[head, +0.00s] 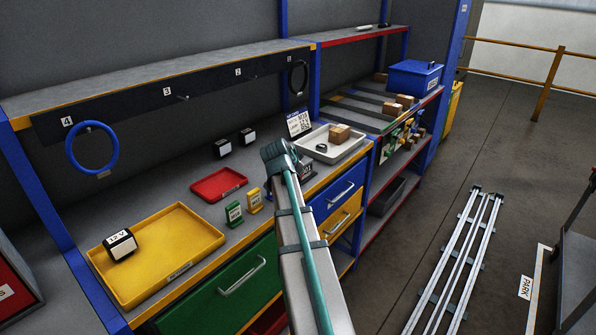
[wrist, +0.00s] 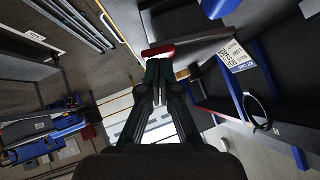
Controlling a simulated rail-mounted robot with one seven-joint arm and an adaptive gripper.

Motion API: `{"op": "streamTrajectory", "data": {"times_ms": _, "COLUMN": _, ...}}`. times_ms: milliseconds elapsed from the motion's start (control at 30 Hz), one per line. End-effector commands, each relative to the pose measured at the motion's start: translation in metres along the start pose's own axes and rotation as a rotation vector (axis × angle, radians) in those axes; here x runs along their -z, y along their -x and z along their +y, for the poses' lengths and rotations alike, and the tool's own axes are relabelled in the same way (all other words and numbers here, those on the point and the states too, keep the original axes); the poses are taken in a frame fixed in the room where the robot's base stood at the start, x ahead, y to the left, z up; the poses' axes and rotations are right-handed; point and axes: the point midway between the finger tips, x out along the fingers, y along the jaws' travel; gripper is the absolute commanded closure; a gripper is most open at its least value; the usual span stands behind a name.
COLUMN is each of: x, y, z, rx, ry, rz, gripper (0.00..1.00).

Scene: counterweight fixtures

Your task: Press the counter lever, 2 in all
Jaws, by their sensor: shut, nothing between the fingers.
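My gripper (wrist: 158,68) shows in the wrist view with its two dark fingers together and nothing between them. In the head view my arm reaches over the bench front, and its end hides the fingers. A small dark block with white marks (head: 306,168) stands just right of the arm's end, partly hidden; it may be the counter, but I cannot make out its lever or reading. In the wrist view a red-edged piece (wrist: 160,51) lies behind the fingertips; I cannot tell whether it is touched.
The bench holds a yellow tray (head: 187,229) with a black labelled block (head: 120,245), a red tray (head: 218,179), small green (head: 234,212) and yellow (head: 254,200) stands, and a white tray (head: 350,150). A blue ring (head: 117,151) hangs at left. The floor at right has rails (head: 455,255).

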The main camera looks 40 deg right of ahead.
Motion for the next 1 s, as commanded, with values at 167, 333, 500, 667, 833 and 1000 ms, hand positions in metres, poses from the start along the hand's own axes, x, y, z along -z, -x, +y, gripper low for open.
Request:
{"op": "streamTrajectory", "data": {"times_ms": 167, "x": 0.004, "y": 0.004, "z": -0.001, "rx": 0.000, "ry": 0.000, "rz": 0.000, "gripper": 1.00}}
{"op": "streamTrajectory", "data": {"times_ms": 333, "x": 0.018, "y": 0.019, "z": -0.007, "rx": 0.001, "ry": 0.000, "rz": 0.000, "gripper": 1.00}}
{"op": "streamTrajectory", "data": {"times_ms": 500, "x": 0.024, "y": 0.044, "z": -0.011, "rx": 0.006, "ry": 0.002, "rz": -0.001, "gripper": 1.00}}
{"op": "streamTrajectory", "data": {"times_ms": 667, "x": 0.024, "y": 0.074, "z": -0.015, "rx": 0.006, "ry": 0.003, "rz": 0.000, "gripper": 1.00}}
{"op": "streamTrajectory", "data": {"times_ms": 833, "x": 0.024, "y": 0.102, "z": -0.019, "rx": 0.006, "ry": 0.002, "rz": 0.000, "gripper": 1.00}}
{"op": "streamTrajectory", "data": {"times_ms": 1000, "x": 0.025, "y": 0.120, "z": -0.022, "rx": 0.004, "ry": 0.002, "rz": -0.001, "gripper": 1.00}}
